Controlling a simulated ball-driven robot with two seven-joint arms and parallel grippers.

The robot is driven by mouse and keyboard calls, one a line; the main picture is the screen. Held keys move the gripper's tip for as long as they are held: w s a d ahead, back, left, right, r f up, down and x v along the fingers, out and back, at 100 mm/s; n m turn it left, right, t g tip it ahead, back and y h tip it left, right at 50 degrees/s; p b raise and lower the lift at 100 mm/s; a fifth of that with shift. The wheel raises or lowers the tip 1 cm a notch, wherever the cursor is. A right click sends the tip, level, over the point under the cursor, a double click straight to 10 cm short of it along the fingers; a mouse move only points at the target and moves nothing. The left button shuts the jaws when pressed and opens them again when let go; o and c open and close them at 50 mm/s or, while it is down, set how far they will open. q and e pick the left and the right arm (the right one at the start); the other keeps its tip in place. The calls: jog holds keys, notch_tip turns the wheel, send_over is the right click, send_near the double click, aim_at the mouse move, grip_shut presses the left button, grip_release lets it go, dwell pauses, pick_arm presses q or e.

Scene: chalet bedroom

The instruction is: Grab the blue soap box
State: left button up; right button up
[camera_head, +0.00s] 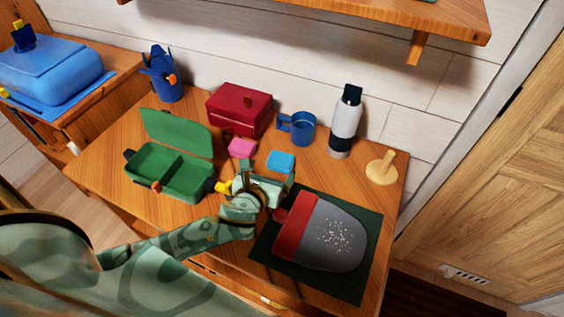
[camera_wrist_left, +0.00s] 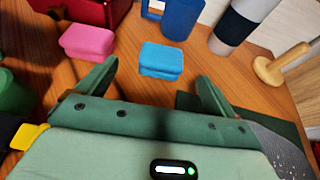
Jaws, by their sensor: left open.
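The blue soap box (camera_head: 281,160) is a small light-blue block with rounded corners on the wooden table, right of a pink box of like shape (camera_head: 241,147). In the left wrist view the blue soap box (camera_wrist_left: 161,60) lies just beyond and between the fingertips, with the pink box (camera_wrist_left: 88,41) to its left. My left gripper (camera_head: 268,177) is open and empty, close in front of the blue soap box; its two fingers (camera_wrist_left: 155,80) are spread in the left wrist view. My right gripper is not in view.
A dark red box (camera_head: 240,108), blue mug (camera_head: 300,127) and white bottle (camera_head: 345,122) stand behind. A green open lunch box (camera_head: 168,171) is left. A grey and red item (camera_head: 330,237) lies on a dark mat (camera_head: 371,225) at right.

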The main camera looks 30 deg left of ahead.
aim_at(279, 162)
pick_arm(q)
jog(key=b+x, duration=0.1)
jog(key=x, duration=0.3)
jog(key=shift+w+f, duration=0.1)
jog(key=shift+f, duration=0.1)
jog(key=b+x, duration=0.2)
jog(key=x, duration=0.3)
jog(key=shift+w+d+f, duration=0.15)
jog(key=shift+d+f, duration=0.05)
jog(key=shift+f, duration=0.05)
jog(key=shift+r, duration=0.1)
jog(key=c, duration=1.1)
jog(key=shift+r, duration=0.1)
